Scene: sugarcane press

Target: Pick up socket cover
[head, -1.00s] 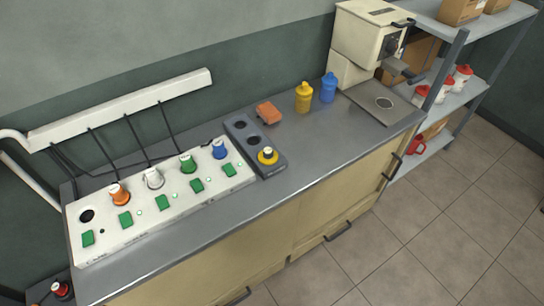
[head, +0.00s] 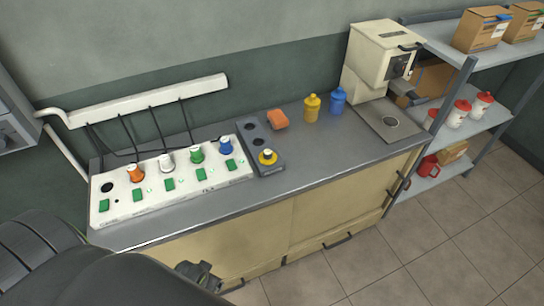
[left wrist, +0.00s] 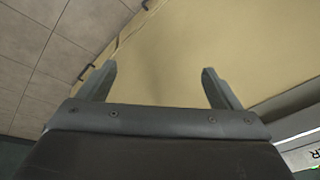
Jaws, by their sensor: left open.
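No part is clearly recognisable as the socket cover. A white socket panel (head: 130,210) lies on the counter's left half, with orange, white, green and blue plugs in it and an uncovered dark hole at its left end. My left gripper (head: 202,277) is low in front of the cabinet, apart from the panel. In the left wrist view, the left gripper (left wrist: 159,76) is open and empty, facing the cabinet front. My right gripper is out of view.
An orange block (head: 278,119), a yellow bottle (head: 311,108) and a blue bottle (head: 338,100) stand toward the counter's back. A cream machine (head: 385,55) stands at the right end, by a shelf (head: 462,130). The counter's front strip is clear.

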